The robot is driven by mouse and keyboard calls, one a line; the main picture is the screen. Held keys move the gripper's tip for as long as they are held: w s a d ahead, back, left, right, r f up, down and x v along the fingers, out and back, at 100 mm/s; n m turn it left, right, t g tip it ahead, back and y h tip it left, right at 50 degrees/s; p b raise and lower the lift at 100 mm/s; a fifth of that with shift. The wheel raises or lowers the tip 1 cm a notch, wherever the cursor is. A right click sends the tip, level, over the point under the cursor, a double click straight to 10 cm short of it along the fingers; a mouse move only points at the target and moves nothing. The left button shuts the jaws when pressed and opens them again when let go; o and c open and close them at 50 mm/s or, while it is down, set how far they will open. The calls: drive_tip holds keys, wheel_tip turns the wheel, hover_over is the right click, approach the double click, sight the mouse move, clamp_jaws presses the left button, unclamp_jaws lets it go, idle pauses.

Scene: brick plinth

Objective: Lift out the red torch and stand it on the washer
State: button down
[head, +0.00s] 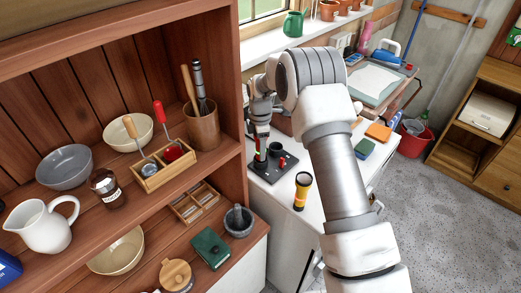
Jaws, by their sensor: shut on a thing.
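My gripper (261,132) points down over a dark grey holder (287,167) on a white top, which looks like the washer (318,172). It is shut on the red torch (258,146), a slim red and black upright shape. The torch's lower end is dark against the holder, so I cannot tell whether it still sits in it or is just above. A short dark cylinder and a small red piece show on the holder to the right of the torch. A yellow and black torch (301,191) stands upright on the white top, in front of the holder.
A wooden shelf unit (232,165) with bowls, a jug and a utensil pot (202,127) stands close left of the gripper. A green box (364,148) and an orange box (378,131) lie at the right. White surface around the yellow torch is bare.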

drive_tip(key=shift+r, duration=0.45)
wheel_tip(320, 180, up, 3)
drive_tip(key=shift+f+b, duration=0.2)
drive_tip(key=shift+b, duration=0.1)
drive_tip(key=d+r+p, duration=0.1)
drive_tip(key=d+r, duration=0.9)
drive_tip(key=d, duration=0.1)
drive_tip(key=shift+s+d, duration=0.3)
